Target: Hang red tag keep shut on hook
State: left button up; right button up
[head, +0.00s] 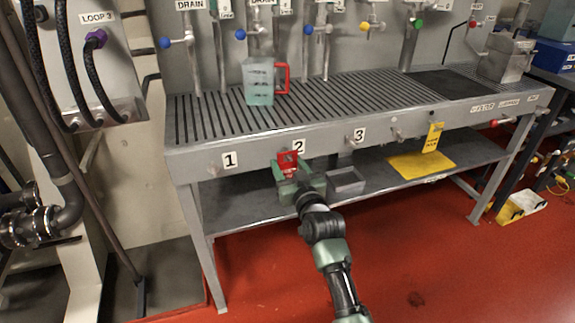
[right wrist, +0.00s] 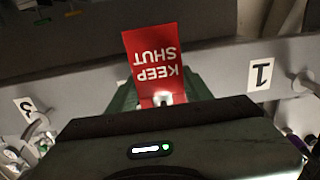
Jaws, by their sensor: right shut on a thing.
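The red tag (head: 289,162) is at the front rail (head: 255,152) of the bench, just below and left of the label 2. My right gripper (head: 290,176) is shut on the tag's lower part, with the tag roughly upright. A hook at the tag is not clearly visible, so I cannot tell whether tag and hook touch. Another hook (head: 398,134) sticks out right of label 3. My left gripper is out of view.
A yellow tag (head: 433,138) hangs on the rail above a yellow mat (head: 420,163). A grey tray (head: 345,181) stands on the lower shelf, right of my gripper. A jug (head: 258,82) with a red handle stands on the slatted top. Red floor in front is open.

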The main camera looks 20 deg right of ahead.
dwell(0.3)
jog(key=o, duration=1.4)
